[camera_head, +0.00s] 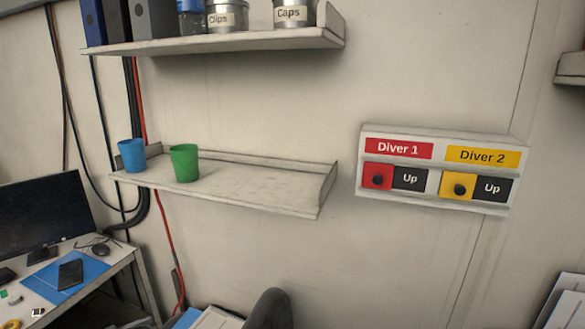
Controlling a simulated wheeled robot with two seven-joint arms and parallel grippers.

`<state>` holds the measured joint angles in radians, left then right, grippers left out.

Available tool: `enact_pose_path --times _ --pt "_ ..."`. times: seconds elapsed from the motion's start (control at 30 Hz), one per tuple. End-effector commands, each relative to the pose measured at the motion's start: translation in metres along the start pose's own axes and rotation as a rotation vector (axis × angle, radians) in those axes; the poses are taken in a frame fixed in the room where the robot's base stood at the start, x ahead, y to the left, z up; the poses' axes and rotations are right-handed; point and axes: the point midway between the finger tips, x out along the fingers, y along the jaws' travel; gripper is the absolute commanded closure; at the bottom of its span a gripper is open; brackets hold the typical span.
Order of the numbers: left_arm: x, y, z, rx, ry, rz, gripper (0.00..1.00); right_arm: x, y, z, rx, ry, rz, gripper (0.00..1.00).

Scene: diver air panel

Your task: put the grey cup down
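No grey cup shows in the head view. A blue cup (132,155) and a green cup (185,163) stand upright side by side at the left end of the lower wall shelf (260,190). Neither of my grippers is in view, so I cannot see what they hold.
The lower shelf is bare right of the green cup, up to its raised end. The upper shelf (230,43) holds binders and tins (295,13). A diver panel (440,170) is on the wall at right. A desk (120,262) with a monitor (40,215) stands lower left.

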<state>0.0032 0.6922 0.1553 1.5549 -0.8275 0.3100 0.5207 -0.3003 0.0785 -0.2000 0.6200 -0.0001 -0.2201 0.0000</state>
Motion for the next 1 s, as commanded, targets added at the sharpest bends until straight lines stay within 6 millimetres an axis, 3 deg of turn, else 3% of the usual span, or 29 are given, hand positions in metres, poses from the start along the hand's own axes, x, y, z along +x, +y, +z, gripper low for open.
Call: enact_pose_path --times 0.3,0.5,0.67,0.73,1.0 --pt "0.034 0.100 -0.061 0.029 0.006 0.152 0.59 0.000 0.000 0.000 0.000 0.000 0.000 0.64" --pt "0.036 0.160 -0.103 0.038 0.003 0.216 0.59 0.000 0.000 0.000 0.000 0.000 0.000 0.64" --pt "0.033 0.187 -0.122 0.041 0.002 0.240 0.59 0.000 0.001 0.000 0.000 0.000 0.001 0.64" --pt "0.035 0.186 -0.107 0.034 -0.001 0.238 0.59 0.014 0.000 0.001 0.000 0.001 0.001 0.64" --pt "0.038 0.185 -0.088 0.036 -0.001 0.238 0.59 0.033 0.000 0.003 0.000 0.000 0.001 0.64"
